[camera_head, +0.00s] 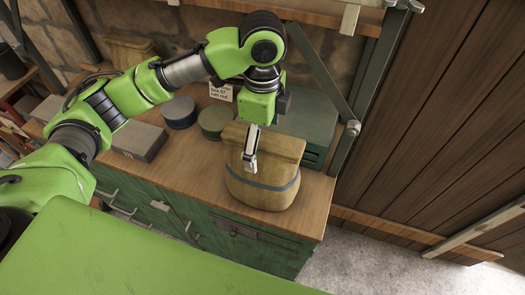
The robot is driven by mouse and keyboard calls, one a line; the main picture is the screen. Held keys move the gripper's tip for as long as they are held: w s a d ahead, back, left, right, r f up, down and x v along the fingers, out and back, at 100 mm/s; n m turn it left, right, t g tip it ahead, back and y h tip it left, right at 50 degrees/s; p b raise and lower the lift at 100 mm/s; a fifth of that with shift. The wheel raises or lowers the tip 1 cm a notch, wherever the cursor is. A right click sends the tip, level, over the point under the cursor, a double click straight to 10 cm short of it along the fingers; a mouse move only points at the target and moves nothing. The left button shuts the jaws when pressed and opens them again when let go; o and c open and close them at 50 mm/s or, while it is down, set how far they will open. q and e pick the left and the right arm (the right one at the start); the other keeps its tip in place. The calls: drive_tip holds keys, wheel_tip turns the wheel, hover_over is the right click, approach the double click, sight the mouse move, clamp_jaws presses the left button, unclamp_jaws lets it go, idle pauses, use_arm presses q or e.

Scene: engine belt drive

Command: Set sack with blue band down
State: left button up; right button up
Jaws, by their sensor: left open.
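The sack with the blue band (262,187) is tan with a folded top and a dark blue band around its lower half. It stands upright on the wooden top of the green cabinet, near the right end. My left gripper (249,163) points down at the sack's front upper side. It is open; one finger shows in front of the sack and the rest is hard to make out. I cannot tell whether it touches the sack. My right gripper is not in view.
Two round tins, one blue-grey (179,112) and one green (214,122), stand left of the sack. A green box (309,118) is behind it. A grey box (140,139) lies further left. A metal post and a plank wall (440,110) stand at the right.

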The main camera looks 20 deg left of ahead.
use_arm(q)
wheel_tip(320, 180, up, 8)
drive_tip(key=shift+f+b, duration=0.25)
drive_tip(key=shift+b, duration=0.05)
drive_tip(key=shift+f, duration=0.1)
